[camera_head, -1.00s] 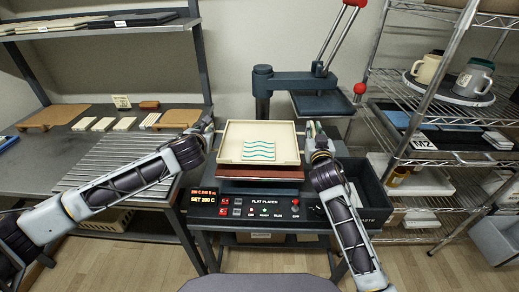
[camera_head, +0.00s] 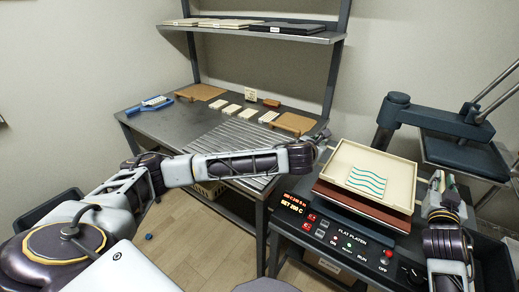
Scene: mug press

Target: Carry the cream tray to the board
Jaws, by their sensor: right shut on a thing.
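The cream tray (camera_head: 345,158) is a shallow square tray with a raised rim, at the right over the reddish-brown plate of the press (camera_head: 352,198). A white piece with teal wavy lines (camera_head: 368,181) lies in it. My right gripper (camera_head: 437,186) is at the tray's right side, shut on the tray. My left gripper (camera_head: 322,142) is at its left side; its fingers are too small and covered to read. Two tan boards lie on the metal bench, one at the back left (camera_head: 201,92) and one near the right end (camera_head: 294,123).
A ribbed rack area (camera_head: 235,148) lies on the bench, with several cream blocks (camera_head: 231,109) behind it. A blue-handled tool (camera_head: 152,103) is at the far left. The press's dark upper plate and arm (camera_head: 450,122) stand behind the tray. A shelf (camera_head: 260,32) hangs above the bench.

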